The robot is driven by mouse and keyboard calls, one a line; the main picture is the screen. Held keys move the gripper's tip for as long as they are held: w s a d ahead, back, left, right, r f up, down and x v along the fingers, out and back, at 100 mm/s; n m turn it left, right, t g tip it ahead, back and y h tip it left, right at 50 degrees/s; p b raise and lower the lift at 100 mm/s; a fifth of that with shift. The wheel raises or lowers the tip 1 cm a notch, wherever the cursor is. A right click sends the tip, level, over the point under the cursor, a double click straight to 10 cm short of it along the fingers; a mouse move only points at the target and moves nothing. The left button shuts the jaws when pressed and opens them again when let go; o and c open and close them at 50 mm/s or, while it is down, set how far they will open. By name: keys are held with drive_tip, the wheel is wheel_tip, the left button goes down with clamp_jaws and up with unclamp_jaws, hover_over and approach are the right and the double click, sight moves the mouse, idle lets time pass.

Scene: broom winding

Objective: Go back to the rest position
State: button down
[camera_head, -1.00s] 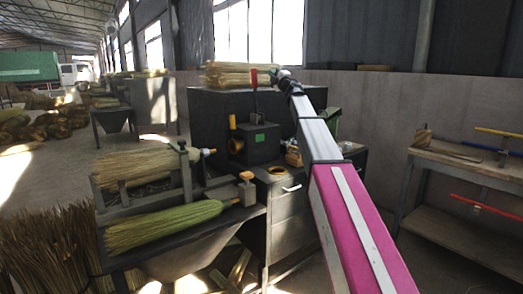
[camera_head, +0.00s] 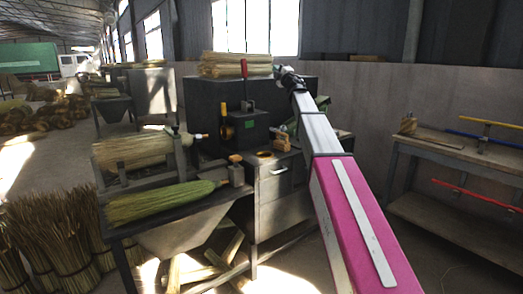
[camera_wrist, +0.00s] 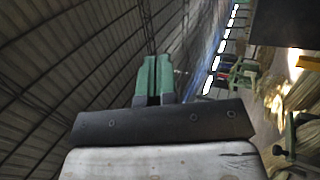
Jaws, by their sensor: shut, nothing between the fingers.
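My arm reaches up and away across the head view, and its dark end shows near the top of the dark machine (camera_head: 205,110). My gripper's fingers cannot be made out in the head view. In the wrist view my gripper (camera_wrist: 158,65) shows as two green fingers side by side, shut with nothing between them. The fingers point toward the roof and touch no object.
A bundle of straw (camera_head: 235,64) lies on top of the machine. A green-yellow broom head (camera_head: 160,202) and a straw bundle (camera_head: 132,150) lie on the rack at left. A workbench (camera_head: 450,150) stands at right. Straw bundles (camera_head: 60,240) stand on the floor at lower left.

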drive_tip(key=s+d+f+m+g+h, duration=0.2)
drive_tip(key=s+d+f+m+h, duration=0.3)
drive_tip(key=f, duration=0.9)
drive_tip(key=s+d+f+m+g+h, duration=0.4)
drive_tip(key=f+m, duration=0.3)
drive_tip(key=f, duration=0.8)
drive_tip(key=s+d+f+m+g+h, duration=0.1)
drive_tip(key=s+d+f+m+h, duration=0.4)
drive_tip(key=f, duration=0.9)
drive_tip(key=s+f+m+g, duration=0.4)
drive_tip(key=s+f+g, duration=0.2)
drive_tip(key=s+f, duration=0.9)
drive_tip(key=s+a+f+m+g+y, duration=0.1)
drive_tip(key=s+f+g, duration=0.2)
drive_tip(key=s, duration=0.7)
drive_tip(key=s+a+f+g+y, duration=0.1)
drive_tip(key=s+f+g, duration=0.3)
drive_tip(key=s+f, duration=0.3)
drive_tip(key=s, duration=0.3)
drive_tip(key=shift+a+m, duration=0.25)
drive_tip(key=shift+m, duration=0.15)
